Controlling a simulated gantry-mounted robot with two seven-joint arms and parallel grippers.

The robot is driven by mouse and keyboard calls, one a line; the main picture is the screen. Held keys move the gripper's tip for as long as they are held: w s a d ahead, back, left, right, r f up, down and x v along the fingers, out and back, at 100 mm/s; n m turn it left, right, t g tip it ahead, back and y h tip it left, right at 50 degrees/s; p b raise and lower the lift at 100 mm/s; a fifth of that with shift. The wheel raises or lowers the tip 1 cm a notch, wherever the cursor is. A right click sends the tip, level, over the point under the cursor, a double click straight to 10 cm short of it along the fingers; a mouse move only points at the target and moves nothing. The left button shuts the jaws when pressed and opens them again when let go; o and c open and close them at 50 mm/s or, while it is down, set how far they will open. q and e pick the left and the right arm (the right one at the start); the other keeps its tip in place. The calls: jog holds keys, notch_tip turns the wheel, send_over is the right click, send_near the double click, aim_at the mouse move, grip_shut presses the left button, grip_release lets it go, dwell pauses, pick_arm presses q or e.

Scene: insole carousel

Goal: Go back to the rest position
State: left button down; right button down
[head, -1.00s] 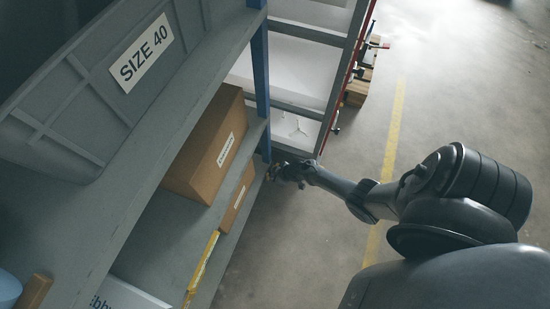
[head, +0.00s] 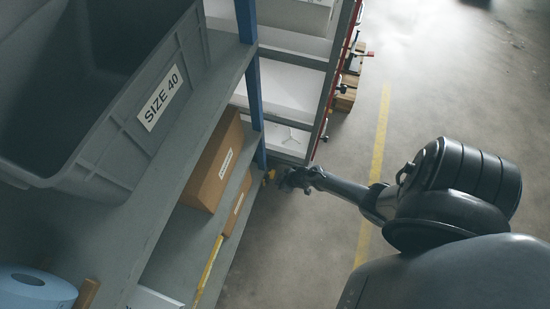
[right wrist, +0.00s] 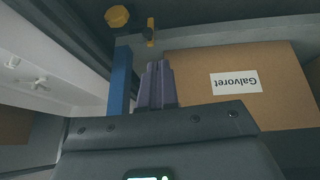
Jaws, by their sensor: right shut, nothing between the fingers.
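My right gripper (head: 278,180) is at the end of my right arm, in front of the lower shelf edge by the blue upright (head: 254,75). In the right wrist view its fingers (right wrist: 158,84) are together with nothing between them. Behind them stands a cardboard box (right wrist: 222,85) with a white label, and it seems apart from the fingers. My left gripper is not in either view.
A grey bin (head: 110,130) marked SIZE 40 stands on the upper shelf (head: 190,150). A cardboard box (head: 212,165) sits on the shelf below. A blue roll (head: 35,290) is at the lower left. The floor (head: 470,90) right of the yellow line (head: 380,130) is clear.

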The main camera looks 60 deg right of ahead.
jog(key=s+a+r+p, duration=0.2)
jog(key=s+r+p, duration=0.1)
jog(key=s+p, duration=0.25)
jog(key=w+a+r+n+p, duration=0.1)
jog(key=a+r+p, duration=0.3)
jog(key=r, duration=0.7)
jog(key=w+a+r+p, duration=0.1)
jog(key=a+r+p, duration=0.2)
jog(key=a+r, duration=0.55)
jog(key=w+a+r+n+p, duration=0.1)
jog(key=a+r+p, duration=0.15)
jog(key=r, duration=1.05)
jog(key=s+r+m+g+p, duration=0.1)
jog(key=s+r+p, duration=0.1)
jog(key=r+p, duration=1.7)
jog(key=s+a+r+m+g+p, duration=0.1)
jog(key=s+r+p, duration=0.1)
jog(key=r+p, duration=1.8)
notch_tip(320, 180, up, 16)
jog(key=shift+s+a+f, duration=0.1)
jog(key=shift+s+a, duration=0.1)
jog(key=shift+s, duration=0.2)
